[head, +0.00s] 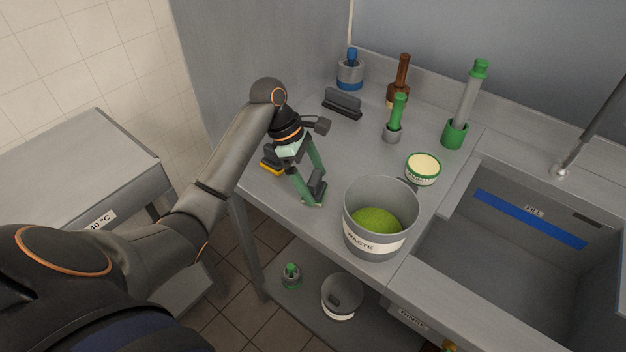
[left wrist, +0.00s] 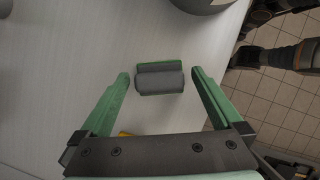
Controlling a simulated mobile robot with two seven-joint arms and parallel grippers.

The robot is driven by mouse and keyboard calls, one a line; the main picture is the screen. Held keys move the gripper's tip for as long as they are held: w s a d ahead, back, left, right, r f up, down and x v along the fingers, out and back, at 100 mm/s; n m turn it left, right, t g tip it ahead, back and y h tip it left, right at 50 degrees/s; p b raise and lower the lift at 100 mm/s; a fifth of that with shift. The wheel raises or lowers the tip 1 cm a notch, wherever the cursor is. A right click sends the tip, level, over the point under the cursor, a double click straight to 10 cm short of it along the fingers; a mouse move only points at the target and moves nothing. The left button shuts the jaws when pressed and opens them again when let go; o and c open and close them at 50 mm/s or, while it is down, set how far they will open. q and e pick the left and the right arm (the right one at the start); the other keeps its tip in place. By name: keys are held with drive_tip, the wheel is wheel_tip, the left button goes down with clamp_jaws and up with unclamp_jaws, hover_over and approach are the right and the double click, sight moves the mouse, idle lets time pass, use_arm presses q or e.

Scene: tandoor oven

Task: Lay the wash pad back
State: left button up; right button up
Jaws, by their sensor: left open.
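A dark grey pad with a green base (head: 318,191), which looks like the wash pad, sits on the grey counter near its front edge, left of the waste bucket. In the left wrist view the pad (left wrist: 160,80) lies ahead of and between the two green fingertips, with a gap on each side. My left gripper (head: 313,187) is open and reaches down over it. A second dark pad with a yellow base (head: 272,162) lies behind the gripper, partly hidden. Its yellow edge shows in the left wrist view (left wrist: 125,133). My right gripper is out of view.
A grey waste bucket (head: 378,245) with green contents stands close right of the pad. A small round tub (head: 423,168), green-topped tools (head: 395,122), a brown bottle (head: 399,85) and a dark block (head: 342,103) stand behind. The sink (head: 500,250) is at right.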

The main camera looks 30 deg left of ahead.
use_arm(q)
drive_tip(key=p+v, duration=0.2)
drive_tip(key=v, duration=1)
